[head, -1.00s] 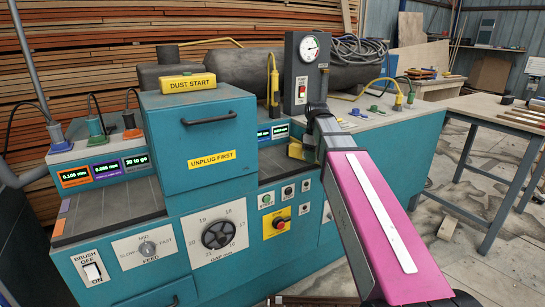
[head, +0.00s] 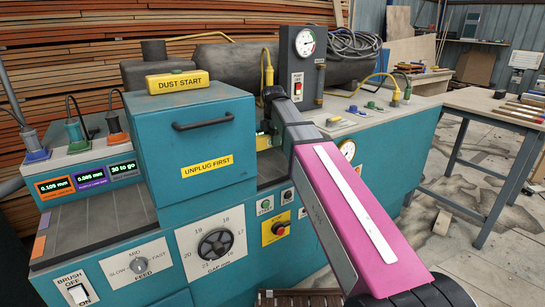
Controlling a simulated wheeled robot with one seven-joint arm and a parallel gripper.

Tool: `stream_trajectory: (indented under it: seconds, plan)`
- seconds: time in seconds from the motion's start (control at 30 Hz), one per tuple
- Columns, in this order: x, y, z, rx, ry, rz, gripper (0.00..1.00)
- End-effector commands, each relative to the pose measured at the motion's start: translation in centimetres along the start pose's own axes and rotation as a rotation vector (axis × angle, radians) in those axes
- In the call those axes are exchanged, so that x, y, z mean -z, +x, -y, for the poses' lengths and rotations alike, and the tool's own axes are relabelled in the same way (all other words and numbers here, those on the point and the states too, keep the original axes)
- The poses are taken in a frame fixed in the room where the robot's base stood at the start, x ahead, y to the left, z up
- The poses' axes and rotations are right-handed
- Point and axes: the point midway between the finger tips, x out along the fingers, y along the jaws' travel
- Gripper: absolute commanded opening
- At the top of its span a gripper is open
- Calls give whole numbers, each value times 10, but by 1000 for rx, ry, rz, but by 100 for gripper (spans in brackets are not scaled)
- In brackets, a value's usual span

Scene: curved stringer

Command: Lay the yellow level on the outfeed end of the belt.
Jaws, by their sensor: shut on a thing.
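My gripper (head: 272,118) is beyond the pink arm link, over the short stretch of belt to the right of the teal housing. Its fingers are small and mostly hidden by my wrist. It is shut on the yellow level (head: 263,141), of which only a small yellow part shows, close to the housing's right side. The level's far part is hidden, and I cannot tell whether it touches the belt. The dark outfeed end of the belt (head: 268,170) shows below it, partly covered by my arm.
The teal housing (head: 190,140), with a black handle, stands left of the gripper. The gauge box (head: 301,70) stands behind it. The dark infeed belt (head: 95,222) is at left. Knobs and a red stop button (head: 280,229) are on the front panel. A table (head: 500,110) stands at right.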

Motion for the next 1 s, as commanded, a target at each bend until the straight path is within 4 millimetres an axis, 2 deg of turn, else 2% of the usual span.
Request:
stream_trajectory:
  seconds: [0.1, 0.33, 0.6, 0.97, 1.0]
  plan:
    - [0, 20, 1, 1, 1, 0, 2]
    - [0, 37, 0, -1, 2, 0, 2]
    - [0, 66, 0, 0, 2, 0, 2]
    - [0, 69, 0, -1, 2, 0, 2]
    - [0, 69, 0, 0, 2, 0, 39]
